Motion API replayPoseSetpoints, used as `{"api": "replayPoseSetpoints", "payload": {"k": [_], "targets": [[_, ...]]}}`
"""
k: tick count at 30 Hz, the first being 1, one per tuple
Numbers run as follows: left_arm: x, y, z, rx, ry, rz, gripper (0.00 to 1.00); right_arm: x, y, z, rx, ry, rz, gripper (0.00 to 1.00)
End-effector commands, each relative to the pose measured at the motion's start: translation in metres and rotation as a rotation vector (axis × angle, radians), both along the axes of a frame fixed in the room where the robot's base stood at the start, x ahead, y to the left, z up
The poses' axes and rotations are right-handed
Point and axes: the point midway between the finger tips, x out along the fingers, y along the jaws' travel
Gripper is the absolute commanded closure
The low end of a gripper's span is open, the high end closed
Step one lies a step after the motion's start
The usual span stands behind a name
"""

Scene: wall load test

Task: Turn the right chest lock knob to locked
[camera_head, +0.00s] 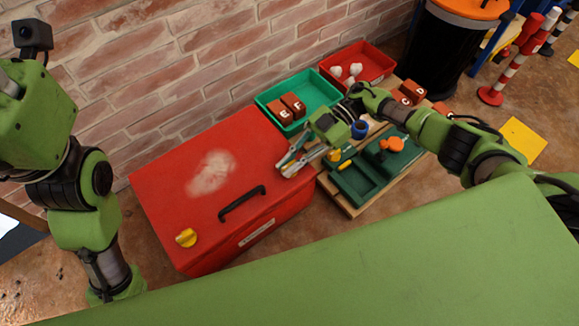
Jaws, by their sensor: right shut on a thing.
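The red chest (165,205) stands against the brick wall with its lid down, a black handle (242,203) near its front edge. The left lock knob (186,238), yellow, sits at the lid's front left corner. My right gripper (287,167) reaches in from the right to the lid's right end. It is shut at the place matching the left knob, and its fingers hide the right lock knob. I cannot see which way that knob is turned. My left arm hangs at the left, and its gripper is out of view.
A green bin (306,84) with brown lettered blocks (291,106) and a red bin (374,59) with white pieces stand behind. A green tool tray (352,183) lies right of the chest. A black barrel (436,48) and striped posts (516,64) stand at the upper right.

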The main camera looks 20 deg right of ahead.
Motion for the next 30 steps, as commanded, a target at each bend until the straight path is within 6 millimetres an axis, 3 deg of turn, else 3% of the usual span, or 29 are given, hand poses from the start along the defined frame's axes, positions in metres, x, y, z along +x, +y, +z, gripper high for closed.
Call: {"api": "replayPoseSetpoints", "payload": {"k": [15,16,18,30], "targets": [[-0.002,-0.0005,0.0017,0.001,-0.01,0.0,0.53,-0.0007,-0.0003,-0.0019,-0.004,0.0,0.02,1.0],[-0.002,-0.0005,0.0017,0.001,-0.01,0.0,0.53,-0.0008,-0.0003,-0.0021,-0.004,0.0,0.02,0.84],[-0.0019,-0.0007,0.0016,0.001,-0.01,0.0,0.53,-0.0008,-0.0002,-0.0019,-0.003,0.001,0.02,0.72],[-0.0029,0.0001,0.0018,0.0,-0.013,0.001,0.53,0.0018,-0.0039,0.0009,-0.003,0.0,0.018,0.72]]}}
